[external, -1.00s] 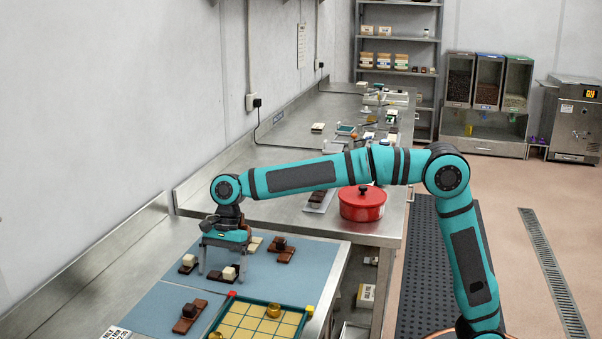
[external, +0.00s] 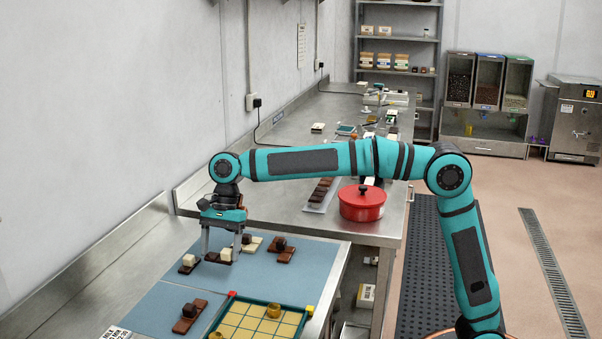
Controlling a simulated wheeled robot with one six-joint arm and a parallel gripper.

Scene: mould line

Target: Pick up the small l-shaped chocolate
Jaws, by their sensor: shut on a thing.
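My gripper (external: 221,256) points down over the blue mat and is shut on a chocolate piece (external: 226,254) with a dark flat base and a white block on top. The piece is between the fingers, and it appears to be raised a little above the mat. Its exact outline is too small to tell. A similar dark piece with a white block (external: 188,261) is on the mat to the left. A pale piece with a dark block (external: 252,243) and a brown piece with a dark block (external: 283,252) are to the right.
A brown piece (external: 186,322) is on the nearer blue mat (external: 160,305). A green-rimmed tray with yellow squares (external: 262,325) is at the front, with a gold cup (external: 273,311) on it. A red lidded pot (external: 362,204) stands on the steel counter behind.

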